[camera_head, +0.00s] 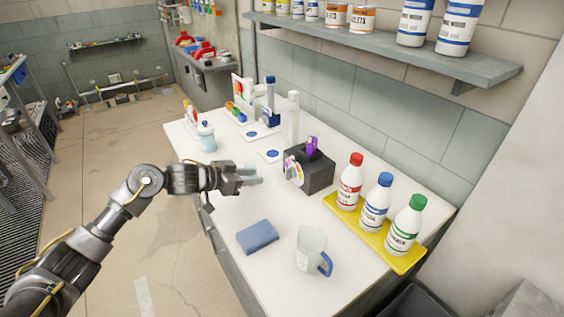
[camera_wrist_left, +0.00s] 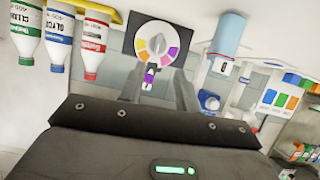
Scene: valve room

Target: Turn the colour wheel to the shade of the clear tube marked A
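A dark box (camera_head: 316,178) stands on the white bench. Its front carries a white colour wheel (camera_head: 293,170) with yellow, orange, pink and purple patches and a grey knob in the middle. In the left wrist view the wheel (camera_wrist_left: 158,43) is seen face on, upside down. A tube with purple contents (camera_head: 312,146) stands on top of the box and also shows in the wrist view (camera_wrist_left: 149,79); its mark is too small to read. My left gripper (camera_head: 257,176) is before the wheel, apart from it, fingers spread and empty (camera_wrist_left: 158,88). My right gripper is out of view.
A yellow tray (camera_head: 333,205) with red-, blue- and green-capped bottles is right of the box. A shelf (camera_head: 400,56) overhangs the back.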

